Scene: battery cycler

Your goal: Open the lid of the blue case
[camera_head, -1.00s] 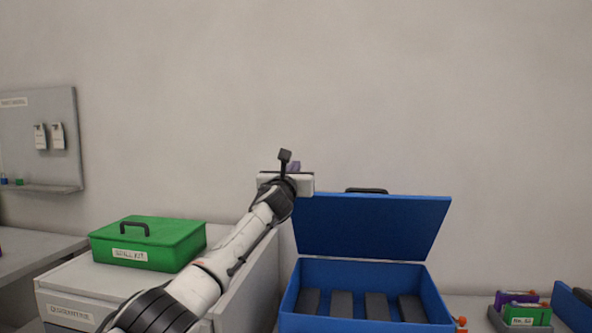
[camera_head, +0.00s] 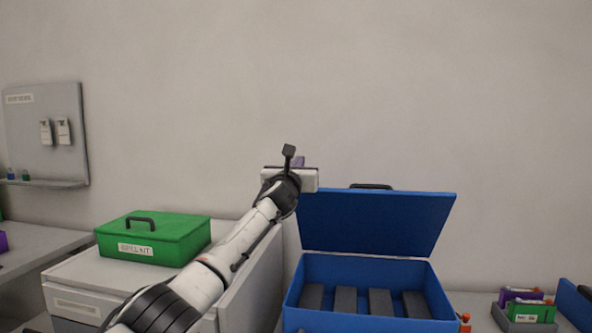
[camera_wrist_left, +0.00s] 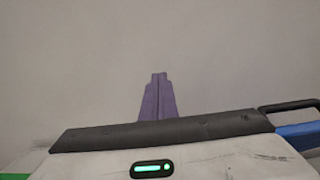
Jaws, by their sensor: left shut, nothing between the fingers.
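The blue case (camera_head: 366,321) stands on the bench at the right of centre in the head view. Its lid (camera_head: 380,222) is raised, leaning a little back, and several dark grey slots or blocks show inside. A black handle (camera_head: 371,186) is at the lid's top edge; it also shows at the right in the left wrist view (camera_wrist_left: 290,107). My left gripper (camera_head: 298,161) is above and beside the lid's upper left corner. Its purple fingers (camera_wrist_left: 157,97) are together and empty, in front of bare wall. My right gripper is not in view.
A green box (camera_head: 155,239) with a black handle sits on the white cabinet (camera_head: 75,290) at left. A grey tray (camera_head: 505,321) with purple and green items stands right of the case. A grey board (camera_head: 45,135) hangs on the wall. The wall above the lid is bare.

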